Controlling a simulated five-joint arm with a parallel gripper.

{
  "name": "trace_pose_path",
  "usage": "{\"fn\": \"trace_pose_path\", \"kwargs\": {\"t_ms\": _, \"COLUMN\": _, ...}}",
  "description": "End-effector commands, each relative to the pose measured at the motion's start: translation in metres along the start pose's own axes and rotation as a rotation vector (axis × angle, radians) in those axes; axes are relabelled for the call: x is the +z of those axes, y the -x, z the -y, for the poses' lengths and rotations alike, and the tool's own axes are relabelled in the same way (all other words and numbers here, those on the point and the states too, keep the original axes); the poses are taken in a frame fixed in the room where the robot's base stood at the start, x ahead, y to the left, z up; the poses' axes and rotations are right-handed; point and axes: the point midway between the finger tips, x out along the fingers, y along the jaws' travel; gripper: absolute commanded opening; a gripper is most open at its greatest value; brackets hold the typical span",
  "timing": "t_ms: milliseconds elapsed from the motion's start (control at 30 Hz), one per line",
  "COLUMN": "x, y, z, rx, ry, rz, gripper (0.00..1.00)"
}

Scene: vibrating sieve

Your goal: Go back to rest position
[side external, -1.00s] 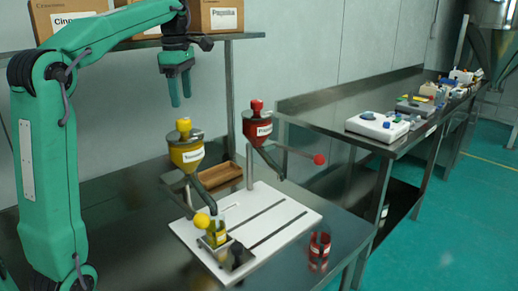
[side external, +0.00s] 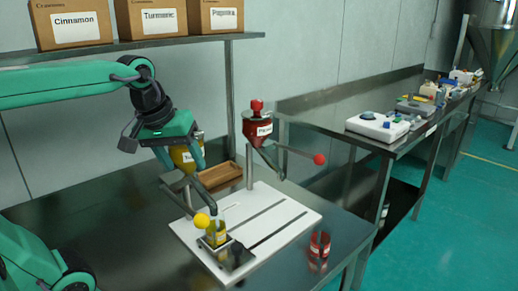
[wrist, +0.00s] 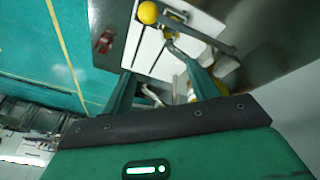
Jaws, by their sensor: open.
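My gripper (side external: 185,168) is open and empty. In the side view it hangs in front of the yellow hopper (side external: 184,157), hiding much of it; contact cannot be told. In the wrist view my gripper's two fingers (wrist: 157,72) are spread apart, with the white slotted board (wrist: 150,52) beyond them.
The red hopper (side external: 257,125) stands to the right, with a red ball knob (side external: 319,159). A red jar (side external: 319,246) stands near the table edge. A wooden tray (side external: 222,177) lies behind. Labelled boxes (side external: 151,20) sit on the shelf (side external: 150,43) above.

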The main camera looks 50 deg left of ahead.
Motion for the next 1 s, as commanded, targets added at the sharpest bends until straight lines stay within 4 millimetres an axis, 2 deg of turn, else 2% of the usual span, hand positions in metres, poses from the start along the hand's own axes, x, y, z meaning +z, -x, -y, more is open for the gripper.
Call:
{"fn": "trace_pose_path", "kwargs": {"t_ms": 33, "x": 0.013, "y": -0.005, "z": 0.001, "rx": 0.015, "ry": -0.081, "rz": -0.012, "gripper": 0.59}}
{"fn": "trace_pose_path", "kwargs": {"t_ms": 200, "x": 0.047, "y": -0.024, "z": 0.004, "rx": 0.055, "ry": -0.352, "rz": -0.058, "gripper": 0.59}}
{"fn": "trace_pose_path", "kwargs": {"t_ms": 400, "x": 0.073, "y": -0.041, "z": 0.009, "rx": 0.082, "ry": -0.565, "rz": -0.101, "gripper": 0.59}}
{"fn": "trace_pose_path", "kwargs": {"t_ms": 600, "x": 0.080, "y": -0.046, "z": 0.010, "rx": 0.088, "ry": -0.633, "rz": -0.115, "gripper": 0.59}}
{"fn": "trace_pose_path", "kwargs": {"t_ms": 1000, "x": 0.080, "y": -0.046, "z": 0.010, "rx": 0.088, "ry": -0.631, "rz": -0.115, "gripper": 0.59}}
